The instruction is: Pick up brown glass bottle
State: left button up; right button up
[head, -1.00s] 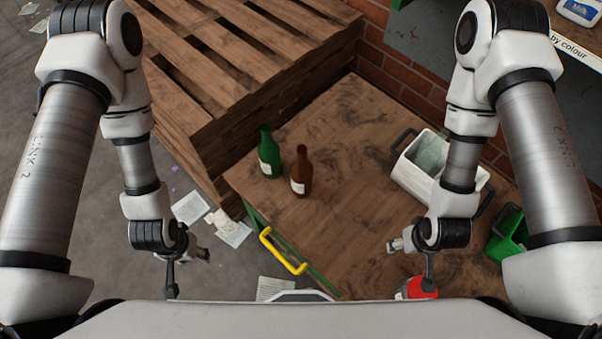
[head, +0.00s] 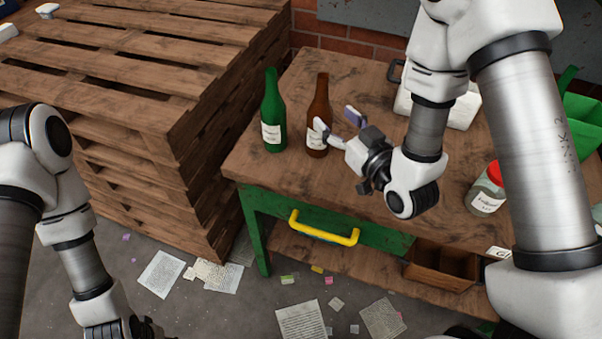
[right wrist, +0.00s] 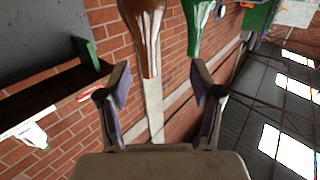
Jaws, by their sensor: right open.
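The brown glass bottle (head: 317,95) stands upright on the wooden table, with a pale label low on its front. My right gripper (head: 338,122) is open beside it, to its right in the head view. One fingertip overlaps the label there; I cannot tell whether it touches. In the right wrist view the brown bottle (right wrist: 146,30) hangs neck down from the top edge, in line with the gap between the open fingers (right wrist: 160,88), and nothing is held. My left arm's wrist is at the bottom left of the head view, its fingers below the frame.
A green bottle (head: 272,120) stands close left of the brown one; it also shows in the right wrist view (right wrist: 196,22). A jar with a red lid (head: 486,192), a white bin (head: 462,112) and a green bin (head: 575,115) are right. Stacked pallets (head: 130,75) stand left.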

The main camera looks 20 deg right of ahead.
aim_at(325, 100)
jog(key=w, duration=0.1)
jog(key=w+d+f, duration=0.1)
jog(key=d+b, duration=0.1)
jog(key=shift+w+f+t, duration=0.25)
jog(key=shift+w+t, duration=0.15)
jog(key=w+a, duration=0.1)
jog(key=w+a+r+p, duration=0.1)
jog(key=shift+w+r, duration=0.1)
jog(key=shift+w, duration=0.3)
jog(key=p+x, duration=0.1)
jog(key=x, duration=0.2)
jog(key=shift+d, duration=0.2)
jog(key=shift+w+f, duration=0.3)
jog(key=shift+w, duration=0.05)
jog(key=shift+s+a, duration=0.1)
jog(key=c, duration=0.5)
pick_arm(q)
jog(key=shift+w+d+f, duration=0.25)
jog(key=shift+d+f, duration=0.25)
jog(key=shift+f, duration=0.15)
pick_arm(e)
grip_shut()
